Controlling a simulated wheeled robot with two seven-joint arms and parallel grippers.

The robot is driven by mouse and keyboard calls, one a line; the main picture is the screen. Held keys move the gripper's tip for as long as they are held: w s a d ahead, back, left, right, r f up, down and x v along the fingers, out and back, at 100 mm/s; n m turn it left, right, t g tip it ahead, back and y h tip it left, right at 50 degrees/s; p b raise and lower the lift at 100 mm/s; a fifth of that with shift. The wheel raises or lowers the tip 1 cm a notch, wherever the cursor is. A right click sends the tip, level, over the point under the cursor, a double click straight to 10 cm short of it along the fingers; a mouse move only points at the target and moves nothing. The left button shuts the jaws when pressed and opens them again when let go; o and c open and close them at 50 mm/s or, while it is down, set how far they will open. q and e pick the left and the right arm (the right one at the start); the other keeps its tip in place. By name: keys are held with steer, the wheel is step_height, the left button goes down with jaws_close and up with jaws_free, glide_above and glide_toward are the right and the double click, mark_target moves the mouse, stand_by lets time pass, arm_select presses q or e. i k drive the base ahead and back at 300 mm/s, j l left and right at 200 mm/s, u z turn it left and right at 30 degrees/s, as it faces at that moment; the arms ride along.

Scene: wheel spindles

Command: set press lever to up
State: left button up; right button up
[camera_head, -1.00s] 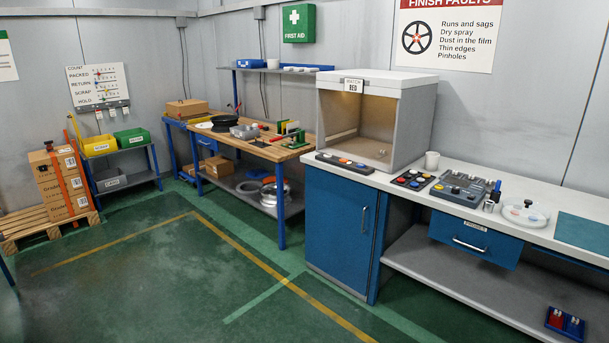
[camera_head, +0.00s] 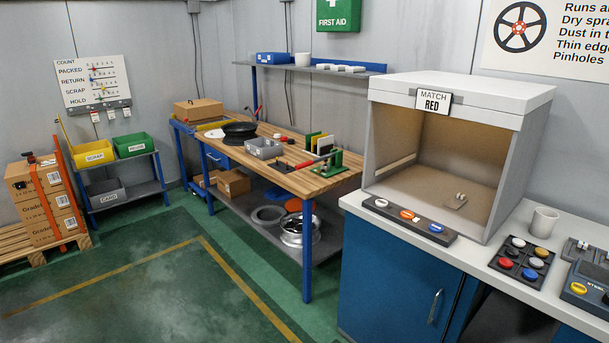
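A small green press-like fixture (camera_head: 328,168) stands on the right end of the wooden workbench (camera_head: 240,170). A dark bar with a red part reaches left from it, low over the bench top; it may be the lever, but it is too small to tell how it is set. Neither of my grippers is in view.
A grey tray (camera_head: 264,149) and a black round part (camera_head: 239,131) lie on the workbench. A blue cabinet (camera_head: 395,275) with a light booth (camera_head: 455,145) on top stands at the right. The green floor (camera_head: 150,265) in front of the workbench is clear.

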mark_target(325, 157)
steer(key=i, duration=0.7)
steer(key=i+z, duration=0.15)
steer(key=i, duration=0.55)
steer(key=j, duration=0.05)
